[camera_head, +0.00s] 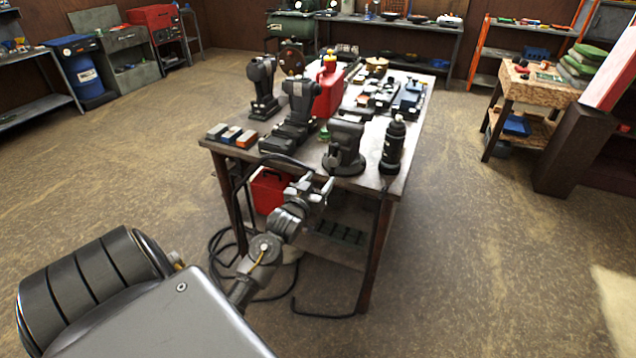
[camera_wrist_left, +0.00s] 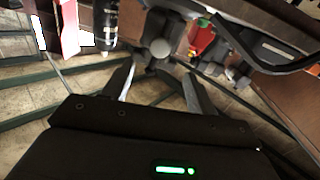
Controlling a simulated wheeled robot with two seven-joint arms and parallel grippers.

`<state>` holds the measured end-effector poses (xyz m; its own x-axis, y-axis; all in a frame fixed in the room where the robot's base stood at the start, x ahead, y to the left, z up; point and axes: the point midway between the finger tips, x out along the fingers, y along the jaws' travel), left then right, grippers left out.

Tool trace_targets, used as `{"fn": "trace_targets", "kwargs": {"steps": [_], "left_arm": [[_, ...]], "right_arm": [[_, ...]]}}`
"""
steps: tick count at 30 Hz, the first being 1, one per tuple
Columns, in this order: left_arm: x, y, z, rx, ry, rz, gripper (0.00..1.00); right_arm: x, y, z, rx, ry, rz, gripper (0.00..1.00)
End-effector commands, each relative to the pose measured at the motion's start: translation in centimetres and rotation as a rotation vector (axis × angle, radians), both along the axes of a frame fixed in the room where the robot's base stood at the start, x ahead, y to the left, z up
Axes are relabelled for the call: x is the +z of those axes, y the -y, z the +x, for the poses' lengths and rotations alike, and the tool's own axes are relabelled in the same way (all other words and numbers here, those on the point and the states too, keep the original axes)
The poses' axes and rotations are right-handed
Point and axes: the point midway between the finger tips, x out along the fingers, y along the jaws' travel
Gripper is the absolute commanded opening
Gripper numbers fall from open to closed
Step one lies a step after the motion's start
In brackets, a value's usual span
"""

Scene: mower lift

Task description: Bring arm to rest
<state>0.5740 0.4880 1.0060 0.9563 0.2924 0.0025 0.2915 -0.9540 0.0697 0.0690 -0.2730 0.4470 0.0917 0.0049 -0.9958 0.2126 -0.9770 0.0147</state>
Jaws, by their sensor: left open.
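My left arm reaches from the bottom left of the head view to the front edge of the workbench (camera_head: 395,190). My left gripper (camera_head: 317,190) is at about the height of the bench top, close to its near edge. In the left wrist view the two fingers of the left gripper (camera_wrist_left: 157,80) are spread apart with nothing visible between them. Dark bench objects show beyond the fingertips, and I cannot tell how far off they are. My right gripper is in neither view.
The bench bears a dark vise (camera_head: 345,148), a black bottle-shaped jack (camera_head: 392,147), a red can (camera_head: 328,90) and several tools. A red box (camera_head: 268,190) and dark cables (camera_head: 215,262) are below. Open floor (camera_head: 150,160) lies left and right (camera_head: 480,260).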

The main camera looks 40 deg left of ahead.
Motion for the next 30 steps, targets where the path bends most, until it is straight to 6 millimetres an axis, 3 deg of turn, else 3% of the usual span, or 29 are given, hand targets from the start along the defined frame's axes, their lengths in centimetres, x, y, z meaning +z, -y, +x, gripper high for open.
{"fn": "trace_targets", "kwargs": {"steps": [14,17,20,23,26,30], "left_arm": [[0.0,0.0,0.0,0.000,-0.003,0.012,0.57],[-2.0,-0.3,0.2,0.005,-0.049,0.042,0.57],[-7.3,0.3,0.5,-0.010,-0.152,0.046,0.57],[-14.7,1.8,-0.3,-0.038,-0.292,0.043,0.57],[-22.5,3.9,-2.5,-0.076,-0.442,0.041,0.57],[-32.4,7.1,-7.4,-0.136,-0.644,0.036,0.57]], "right_arm": [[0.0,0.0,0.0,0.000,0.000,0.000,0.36],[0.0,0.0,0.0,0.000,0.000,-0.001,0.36],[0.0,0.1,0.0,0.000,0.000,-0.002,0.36],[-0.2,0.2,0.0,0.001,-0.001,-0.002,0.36],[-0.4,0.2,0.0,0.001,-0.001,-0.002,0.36],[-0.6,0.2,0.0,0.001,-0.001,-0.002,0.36]]}}
